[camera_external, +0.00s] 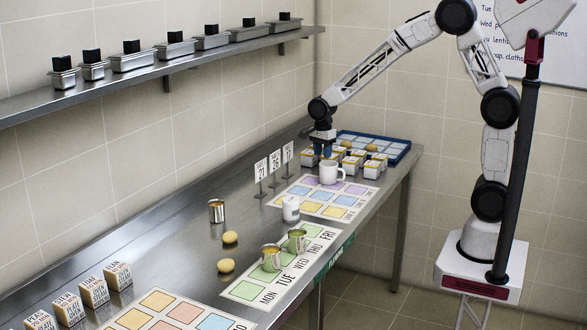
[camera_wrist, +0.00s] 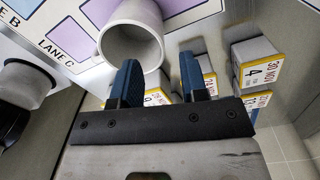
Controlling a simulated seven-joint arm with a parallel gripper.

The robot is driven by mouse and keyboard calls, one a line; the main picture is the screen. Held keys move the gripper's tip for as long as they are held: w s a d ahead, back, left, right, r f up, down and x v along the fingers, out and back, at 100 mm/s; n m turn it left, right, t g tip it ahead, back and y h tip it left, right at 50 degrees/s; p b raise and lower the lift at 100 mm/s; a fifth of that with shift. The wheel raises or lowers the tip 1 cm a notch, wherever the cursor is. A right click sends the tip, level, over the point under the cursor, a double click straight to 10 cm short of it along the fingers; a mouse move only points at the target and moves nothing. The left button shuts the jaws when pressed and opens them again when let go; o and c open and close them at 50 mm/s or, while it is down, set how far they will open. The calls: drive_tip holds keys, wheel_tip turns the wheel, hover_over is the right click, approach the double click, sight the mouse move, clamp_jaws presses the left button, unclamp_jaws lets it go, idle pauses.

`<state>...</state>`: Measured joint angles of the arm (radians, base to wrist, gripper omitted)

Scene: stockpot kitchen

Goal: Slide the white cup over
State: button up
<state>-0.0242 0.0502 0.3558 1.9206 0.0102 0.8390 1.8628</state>
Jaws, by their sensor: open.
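The white cup (camera_external: 331,173) stands upright at the far end of the steel counter, by the edge of a sheet of coloured squares (camera_external: 309,207). In the wrist view the cup (camera_wrist: 133,42) shows its round open rim just beyond my left finger. My gripper (camera_external: 323,152) points down behind the cup, close to it. Its blue fingers (camera_wrist: 160,82) are apart with nothing between them. I cannot tell whether a finger touches the cup.
Several small white-and-yellow labelled boxes (camera_external: 351,164) stand close around the cup, before a blue tray (camera_external: 400,150). Number signs (camera_external: 275,165) stand at left.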

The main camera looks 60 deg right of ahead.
sight(323, 170)
drive_tip(key=shift+f, duration=0.1)
idle(0.3)
drive_tip(key=shift+s+f, duration=0.15)
drive_tip(key=shift+f, duration=3.65)
drive_tip(key=shift+c, duration=0.3)
clamp_jaws()
